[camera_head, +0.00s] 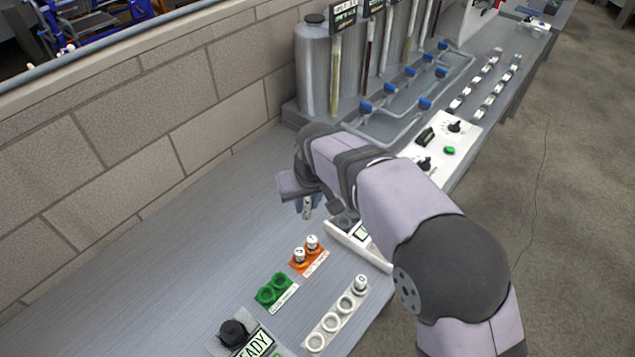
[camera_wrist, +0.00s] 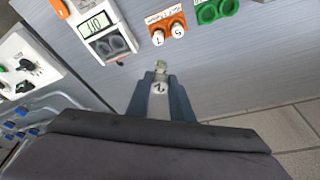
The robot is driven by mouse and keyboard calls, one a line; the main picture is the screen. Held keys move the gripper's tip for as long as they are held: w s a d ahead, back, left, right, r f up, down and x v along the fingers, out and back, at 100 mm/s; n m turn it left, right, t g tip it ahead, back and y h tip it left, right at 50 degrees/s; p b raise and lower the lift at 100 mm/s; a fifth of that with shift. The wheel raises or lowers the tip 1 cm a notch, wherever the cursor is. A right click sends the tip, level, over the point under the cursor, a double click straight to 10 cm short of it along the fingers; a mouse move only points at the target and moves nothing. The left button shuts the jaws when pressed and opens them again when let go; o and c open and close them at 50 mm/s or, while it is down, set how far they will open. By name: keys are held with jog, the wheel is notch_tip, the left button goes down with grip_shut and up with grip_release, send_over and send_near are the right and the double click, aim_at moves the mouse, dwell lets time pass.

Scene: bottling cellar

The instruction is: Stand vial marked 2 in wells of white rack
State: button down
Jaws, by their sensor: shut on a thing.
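My gripper (camera_head: 306,208) is shut on the vial marked 2 (camera_wrist: 159,88), which shows between the blue fingers in the wrist view. The gripper holds it over the bench, beyond the orange rack in the head view. The white rack (camera_head: 328,326) is near the front of the bench in the head view, a row of round wells. A capped vial (camera_head: 361,283) stands in its far end well; the other wells look empty. The white rack is out of the wrist view. The vial's lower end is hard to make out.
An orange rack (camera_wrist: 165,30) holds two vials, one marked 1. A green rack (camera_head: 273,290) looks empty. A white device with a display (camera_wrist: 103,28) stands beside the orange rack. A black-knobbed box (camera_head: 234,333) reads READY. Bare bench lies left, towards the brick wall.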

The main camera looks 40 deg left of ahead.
jog(key=s+d+f+m+h+p, duration=0.1)
jog(key=s+d+f+m+h, duration=0.2)
jog(key=d+m, duration=0.5)
jog(key=s+d+f+m+h, duration=0.2)
jog(key=d+f+m, duration=0.4)
jog(key=m, duration=0.8)
jog(key=shift+s+d+h+p, duration=0.4)
jog(key=shift+s+d, duration=0.2)
jog(key=shift+d, duration=0.8)
jog(key=shift+f, duration=0.15)
jog(key=shift+f+b, duration=1.15)
jog(key=shift+f, duration=0.7)
jog(key=shift+b, duration=0.5)
jog(key=shift+f+b, duration=1.65)
jog(key=shift+b, duration=0.05)
jog(key=c, duration=1.5)
grip_release()
